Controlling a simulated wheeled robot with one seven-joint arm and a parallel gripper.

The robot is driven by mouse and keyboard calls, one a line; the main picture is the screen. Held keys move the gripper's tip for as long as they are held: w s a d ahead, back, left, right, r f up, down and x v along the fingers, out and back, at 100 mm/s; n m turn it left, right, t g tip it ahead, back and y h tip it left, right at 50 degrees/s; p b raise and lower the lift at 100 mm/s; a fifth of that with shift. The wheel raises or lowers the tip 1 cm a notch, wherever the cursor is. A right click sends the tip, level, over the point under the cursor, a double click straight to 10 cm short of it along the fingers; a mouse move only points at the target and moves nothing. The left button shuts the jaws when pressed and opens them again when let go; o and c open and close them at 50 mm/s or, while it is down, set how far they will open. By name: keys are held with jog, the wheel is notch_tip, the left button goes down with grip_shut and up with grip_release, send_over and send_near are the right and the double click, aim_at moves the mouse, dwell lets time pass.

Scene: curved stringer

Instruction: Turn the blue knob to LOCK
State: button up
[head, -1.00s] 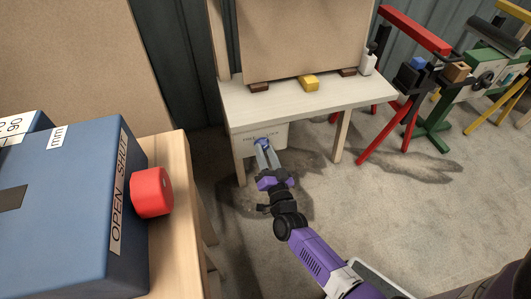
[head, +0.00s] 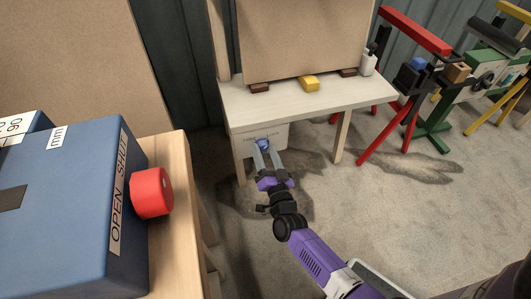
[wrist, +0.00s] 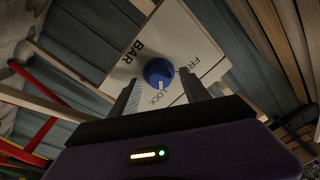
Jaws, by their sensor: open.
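The blue knob (wrist: 158,72) sits on a pale panel (wrist: 190,38) lettered BAR, LOCK and a partly hidden word starting FR. A white mark on the knob lies at its lower edge in the wrist view, on the side of the word LOCK. In the head view the knob (head: 263,144) is small, on the panel (head: 278,134) under the pale table. My gripper (head: 267,150) is open, its fingers spread to either side of the knob. In the wrist view, the gripper (wrist: 158,80) shows a gap between each finger and the knob.
The pale table (head: 300,98) stands above the panel, with a yellow block (head: 309,83) on it. Its legs flank the panel. A blue box (head: 75,200) with a red knob (head: 152,192) is at left. Red and green stands are at right.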

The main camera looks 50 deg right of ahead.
jog(key=p+v, duration=0.1)
jog(key=v, duration=0.6)
jog(key=shift+s+a, duration=0.25)
jog(key=shift+s, duration=0.05)
jog(key=shift+f, duration=0.15)
jog(key=s+a+r+n+t+y, duration=0.2)
jog(key=s+a+r+n+y, duration=0.35)
jog(key=a+r, duration=0.3)
jog(key=s+a+r+n+g+y, duration=0.25)
jog(key=s+a+r+n, duration=0.2)
jog(key=s, duration=0.45)
jog(key=s+a+r+n+g+y, duration=0.1)
jog(key=s+a+r+n+y, duration=0.35)
jog(key=s, duration=0.55)
notch_tip(320, 180, up, 23)
jog(key=h+p, duration=0.1)
jog(key=p, duration=2.1)
jog(key=shift+a+r+m+h+p, duration=0.2)
jog(key=shift+a+m+h+p, duration=0.1)
jog(key=shift+m+h+p, duration=0.1)
jog(key=shift+s, duration=0.1)
